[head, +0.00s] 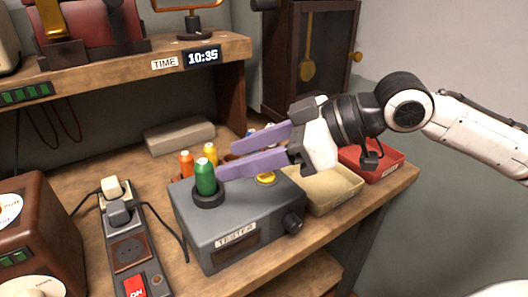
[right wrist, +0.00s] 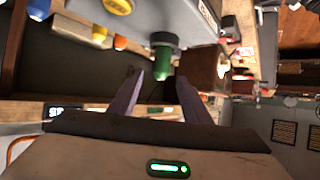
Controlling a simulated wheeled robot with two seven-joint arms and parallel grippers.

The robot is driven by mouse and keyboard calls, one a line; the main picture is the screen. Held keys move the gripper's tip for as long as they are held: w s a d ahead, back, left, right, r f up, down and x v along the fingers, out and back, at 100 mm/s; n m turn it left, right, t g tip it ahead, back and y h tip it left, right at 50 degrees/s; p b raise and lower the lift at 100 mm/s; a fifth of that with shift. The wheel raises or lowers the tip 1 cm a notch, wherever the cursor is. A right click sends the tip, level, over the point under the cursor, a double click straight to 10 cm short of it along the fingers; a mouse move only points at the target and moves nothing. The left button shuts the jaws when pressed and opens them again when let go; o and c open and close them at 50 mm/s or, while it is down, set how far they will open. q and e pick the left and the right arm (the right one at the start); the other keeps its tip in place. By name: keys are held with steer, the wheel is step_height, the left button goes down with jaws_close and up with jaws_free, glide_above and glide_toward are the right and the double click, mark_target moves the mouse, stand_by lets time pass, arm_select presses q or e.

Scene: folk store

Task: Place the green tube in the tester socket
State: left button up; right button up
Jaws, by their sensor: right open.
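The green tube (head: 205,177) stands upright in the round black socket (head: 208,196) on top of the grey tester box (head: 235,215). In the right wrist view the green tube (right wrist: 161,68) also sits in its dark socket, beyond the fingertips. My right gripper (head: 256,155) is open and empty, its two purple fingers pointing left. The near fingertip is close to the tube's right side; I cannot tell whether it touches. In the right wrist view the open fingers (right wrist: 152,82) are apart from each other with nothing between them. My left gripper is not in view.
Orange (head: 186,163) and yellow (head: 210,153) tubes stand behind the tester. A beige tray (head: 335,195) and a red tray (head: 385,170) lie to its right. A power strip (head: 130,250) with plugs and cables lies left. A shelf (head: 130,65) overhangs the bench's back.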

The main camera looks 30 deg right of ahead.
arm_select(q)
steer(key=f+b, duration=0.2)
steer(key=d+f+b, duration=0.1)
steer(key=b, duration=0.2)
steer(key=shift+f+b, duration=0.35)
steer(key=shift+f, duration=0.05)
arm_select(e)
steer(key=v, duration=0.4)
steer(key=shift+s+r, duration=0.15)
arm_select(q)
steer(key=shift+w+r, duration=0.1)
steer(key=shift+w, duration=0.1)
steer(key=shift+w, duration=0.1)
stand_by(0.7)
